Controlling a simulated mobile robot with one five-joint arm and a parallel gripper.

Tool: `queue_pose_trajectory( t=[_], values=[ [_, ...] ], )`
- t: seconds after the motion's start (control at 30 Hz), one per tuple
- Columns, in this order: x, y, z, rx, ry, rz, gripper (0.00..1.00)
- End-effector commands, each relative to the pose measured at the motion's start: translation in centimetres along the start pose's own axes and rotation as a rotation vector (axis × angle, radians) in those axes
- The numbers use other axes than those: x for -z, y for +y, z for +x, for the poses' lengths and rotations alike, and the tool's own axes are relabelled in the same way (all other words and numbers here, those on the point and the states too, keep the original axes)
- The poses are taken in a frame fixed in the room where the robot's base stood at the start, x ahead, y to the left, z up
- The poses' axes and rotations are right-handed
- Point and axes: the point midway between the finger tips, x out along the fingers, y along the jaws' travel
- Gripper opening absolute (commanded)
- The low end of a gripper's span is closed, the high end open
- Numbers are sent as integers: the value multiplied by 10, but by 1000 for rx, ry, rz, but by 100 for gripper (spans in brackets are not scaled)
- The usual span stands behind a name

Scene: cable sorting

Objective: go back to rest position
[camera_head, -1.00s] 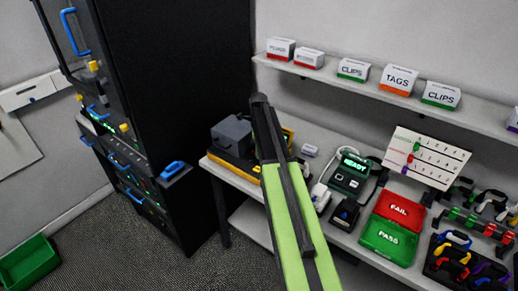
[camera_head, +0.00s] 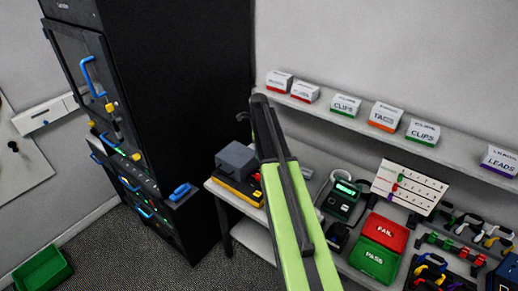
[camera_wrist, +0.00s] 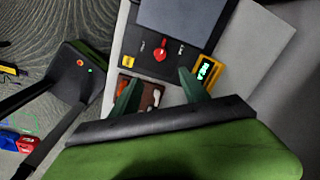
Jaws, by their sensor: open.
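My gripper (camera_wrist: 158,92) is open, its two green fingers apart in the wrist view with nothing held between them. Beyond the fingers are a dark box with a red knob (camera_wrist: 160,50) and a small yellow unit with a lit display (camera_wrist: 208,72). A small brown tray with little items (camera_wrist: 148,96) shows between and below the fingertips. In the head view my green and black arm rises through the middle and covers part of the bench; the gripper's fingers cannot be made out there.
A tall black cabinet (camera_head: 185,90) with blue handles stands at left, a green bin (camera_head: 42,270) on the floor. The bench carries a grey-topped box (camera_head: 236,160), a display device (camera_head: 343,197), a red FAIL tray (camera_head: 385,231) and a green PASS tray (camera_head: 374,260). Labelled boxes line the shelf (camera_head: 320,106).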

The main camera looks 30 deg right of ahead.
Motion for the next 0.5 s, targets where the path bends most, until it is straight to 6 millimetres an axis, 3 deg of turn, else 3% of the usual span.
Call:
queue_pose_trajectory(
  t=[0.37,0.47,0.5],
  values=[
    [-1,0,3,0,0,-1,53],
    [-21,6,18,0,-2,-28,53],
    [-36,10,29,0,-3,-47,53]
  ],
)
